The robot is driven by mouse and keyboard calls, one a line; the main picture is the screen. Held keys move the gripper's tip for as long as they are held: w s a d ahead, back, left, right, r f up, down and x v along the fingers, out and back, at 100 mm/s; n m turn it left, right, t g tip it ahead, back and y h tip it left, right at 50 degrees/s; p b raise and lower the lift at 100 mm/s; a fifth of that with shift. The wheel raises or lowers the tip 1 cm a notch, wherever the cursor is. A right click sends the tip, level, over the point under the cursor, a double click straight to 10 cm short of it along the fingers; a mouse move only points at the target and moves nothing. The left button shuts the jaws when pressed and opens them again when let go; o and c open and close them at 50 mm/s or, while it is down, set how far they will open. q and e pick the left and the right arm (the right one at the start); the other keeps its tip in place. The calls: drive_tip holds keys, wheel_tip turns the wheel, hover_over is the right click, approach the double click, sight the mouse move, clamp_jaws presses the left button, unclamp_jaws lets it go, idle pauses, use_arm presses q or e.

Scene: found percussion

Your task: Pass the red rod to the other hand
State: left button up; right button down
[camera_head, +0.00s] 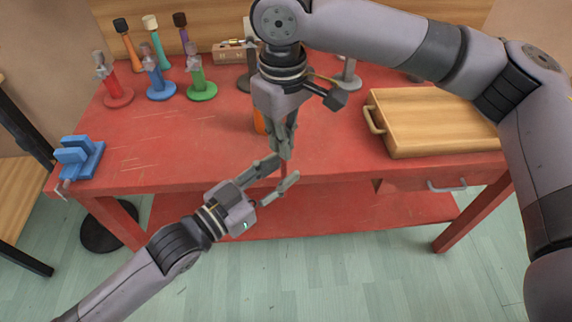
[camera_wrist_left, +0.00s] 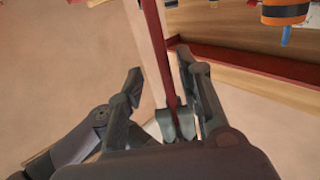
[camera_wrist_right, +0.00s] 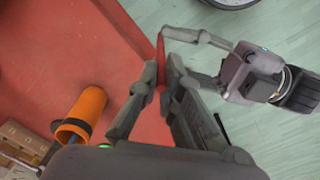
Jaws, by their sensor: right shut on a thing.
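The red rod (camera_wrist_left: 158,45) is long and thin, and my right gripper (camera_head: 284,154) is shut on it above the table's front edge. In the right wrist view the rod (camera_wrist_right: 160,48) sticks out past my right fingertips (camera_wrist_right: 162,88). My left gripper (camera_head: 284,170) is open just below and in front of the right one. In the left wrist view the rod runs between my left fingers (camera_wrist_left: 165,85), nearer the right-hand finger; I cannot tell whether it touches. The two grippers nearly meet. Much of the rod is hidden in the head view.
An orange cup (camera_wrist_right: 83,112) stands on the red table (camera_head: 150,130) behind my right gripper. A wooden box (camera_head: 430,120) is at the right. Red (camera_head: 117,95), blue (camera_head: 160,88) and green (camera_head: 201,90) stands are at the back left. A blue holder (camera_head: 78,158) sits at the left corner.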

use_arm(q)
drive_tip(key=shift+x, duration=1.2)
drive_tip(key=shift+c, duration=0.3)
drive_tip(key=shift+s, duration=0.1)
clamp_jaws()
use_arm(e)
drive_tip(key=c, duration=2.1)
unclamp_jaws()
drive_tip(key=o, duration=0.4)
drive_tip(key=shift+r, duration=0.15)
